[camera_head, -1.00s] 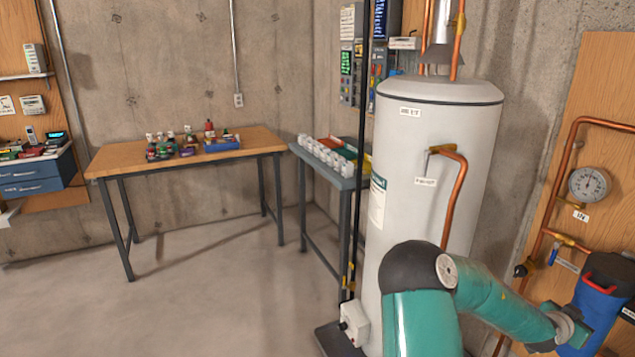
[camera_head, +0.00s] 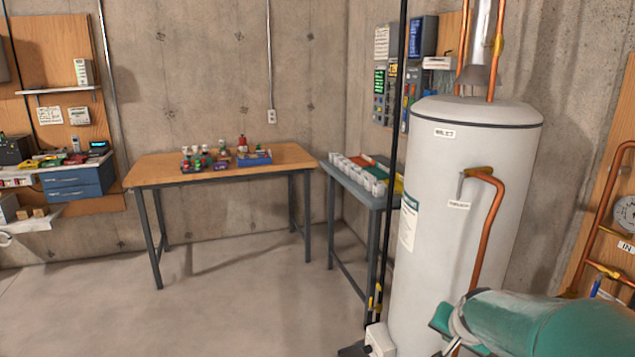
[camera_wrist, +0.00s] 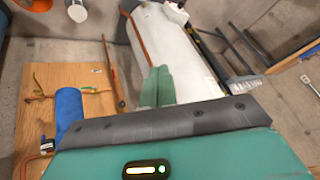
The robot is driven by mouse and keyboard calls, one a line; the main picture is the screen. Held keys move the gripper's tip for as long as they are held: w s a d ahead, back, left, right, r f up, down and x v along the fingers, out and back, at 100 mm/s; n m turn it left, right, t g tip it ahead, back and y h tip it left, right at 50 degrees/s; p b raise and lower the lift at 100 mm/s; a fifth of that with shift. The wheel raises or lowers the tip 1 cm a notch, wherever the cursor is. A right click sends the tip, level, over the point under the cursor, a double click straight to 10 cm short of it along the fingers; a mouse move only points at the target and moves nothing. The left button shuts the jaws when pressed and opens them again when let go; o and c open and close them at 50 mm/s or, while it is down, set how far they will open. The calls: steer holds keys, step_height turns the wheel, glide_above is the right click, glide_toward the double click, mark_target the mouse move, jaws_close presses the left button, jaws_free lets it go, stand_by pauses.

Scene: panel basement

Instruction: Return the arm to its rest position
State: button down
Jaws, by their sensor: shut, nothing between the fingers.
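My gripper (camera_wrist: 157,88) shows in the wrist view as two green fingers side by side, shut with nothing between them. It points toward the white water heater (camera_wrist: 163,35) and the wooden pipe board (camera_wrist: 35,80), apart from both as far as I can tell. In the head view my teal arm (camera_head: 545,322) is folded at the lower right, in front of the base of the water heater (camera_head: 465,170).
A blue cylinder (camera_wrist: 69,106) stands by the pipe board in the wrist view. A copper pipe (camera_head: 488,230) runs down the heater's front. A grey bench (camera_head: 345,172) and a wooden table (camera_head: 150,172) stand left of the heater. The concrete floor (camera_head: 240,300) is clear.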

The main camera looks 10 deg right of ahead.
steer(key=s+a+r+n+y, duration=0.1)
steer(key=s+a+r+n, duration=0.3)
steer(key=s+a, duration=0.3)
steer(key=s+a+r+n+y, duration=0.1)
steer(key=s+a+r+n, duration=0.3)
steer(key=s+a, duration=0.4)
steer(key=a+n, duration=0.1)
steer(key=a, duration=0.4)
steer(key=shift+s+a+g, duration=0.2)
steer(key=shift+a+g, duration=0.15)
steer(key=shift+g, duration=0.05)
steer(key=shift+d, duration=0.15)
